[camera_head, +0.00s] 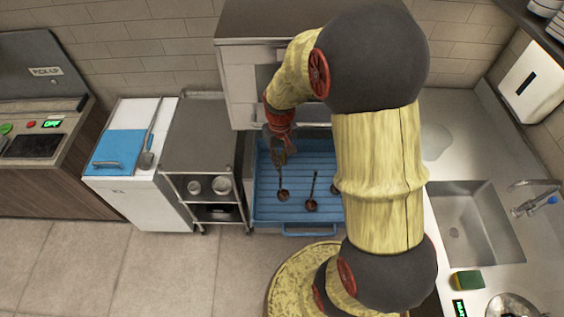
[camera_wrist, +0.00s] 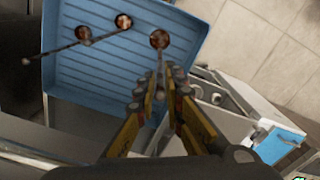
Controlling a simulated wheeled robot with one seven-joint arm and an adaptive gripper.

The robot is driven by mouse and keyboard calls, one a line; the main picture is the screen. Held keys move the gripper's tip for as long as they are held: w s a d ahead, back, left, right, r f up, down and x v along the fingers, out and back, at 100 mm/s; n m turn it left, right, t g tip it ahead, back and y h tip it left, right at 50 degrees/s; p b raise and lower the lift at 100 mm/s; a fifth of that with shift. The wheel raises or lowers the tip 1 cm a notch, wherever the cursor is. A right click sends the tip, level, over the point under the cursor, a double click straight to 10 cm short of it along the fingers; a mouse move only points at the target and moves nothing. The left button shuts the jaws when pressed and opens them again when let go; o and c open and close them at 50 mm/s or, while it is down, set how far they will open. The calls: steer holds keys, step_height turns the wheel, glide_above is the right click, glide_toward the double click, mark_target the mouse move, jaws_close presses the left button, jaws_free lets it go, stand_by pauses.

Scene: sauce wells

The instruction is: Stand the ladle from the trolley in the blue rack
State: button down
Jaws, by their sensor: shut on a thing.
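My gripper (camera_head: 279,153) is shut on the handle of a dark ladle (camera_head: 283,195), above the left part of a blue ridged tray-like rack (camera_head: 262,212). In the wrist view my gripper (camera_wrist: 159,86) points at the rack (camera_wrist: 75,80), with the ladle's round brownish bowl (camera_wrist: 160,39) beyond the fingertips. I cannot tell whether the bowl touches the rack. A second dark ladle (camera_head: 311,205) is at the rack's middle. A third (camera_head: 335,189) is partly hidden behind my arm. A grey ladle (camera_head: 147,160) lies on the white cabinet beside its blue lid.
The white cabinet (camera_head: 150,205) is further left. A white unit (camera_head: 238,85) stands behind the rack. A sink (camera_head: 470,235) is in the right counter. Open floor lies in front, at left.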

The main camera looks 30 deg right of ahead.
steer(key=shift+s+d+f+b, duration=0.15)
steer(key=shift+f+b, duration=0.2)
steer(key=shift+f, duration=0.3)
step_height(320, 180, down, 2)
steer(key=shift+f+b, duration=0.15)
steer(key=shift+b, duration=0.65)
steer(key=shift+f+b, duration=2.1)
steer(key=shift+f, duration=1.35)
steer(key=c, duration=1.8)
jaws_free()
steer(key=shift+o, duration=1.1)
steer(key=o, duration=0.3)
steer(key=shift+o, duration=0.2)
